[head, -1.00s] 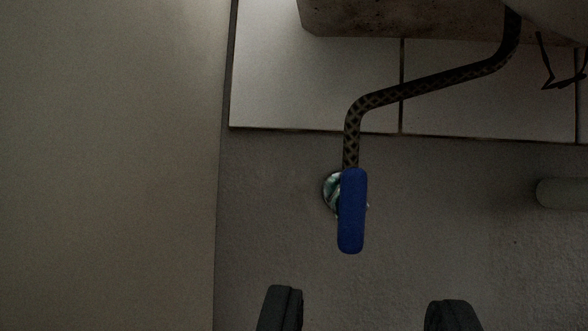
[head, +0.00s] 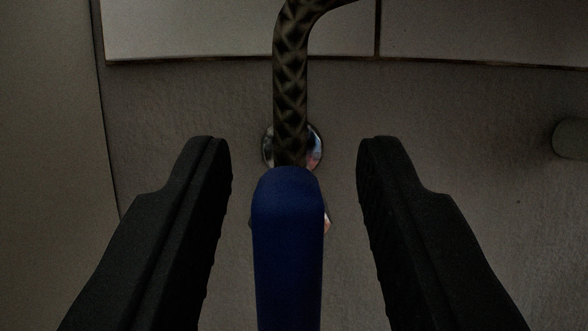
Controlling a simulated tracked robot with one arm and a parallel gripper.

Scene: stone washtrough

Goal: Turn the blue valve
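The blue valve handle (head: 288,240) is a long rounded lever, pointing down in the picture from its wall fitting. A shiny round metal flange (head: 314,147) shows behind it on the wall. A dark braided hose (head: 291,95) runs up from the valve and bends right. My gripper (head: 294,150) is open, one black finger on each side of the handle. A gap shows between the handle and each finger. The lower end of the handle is cut off by the picture's bottom edge.
A rough grey wall (head: 440,130) lies behind the valve. Pale tiles (head: 200,28) run along the top. A plain flat panel (head: 45,150) stands at the left. A grey rounded stub (head: 570,139) sticks in from the right edge.

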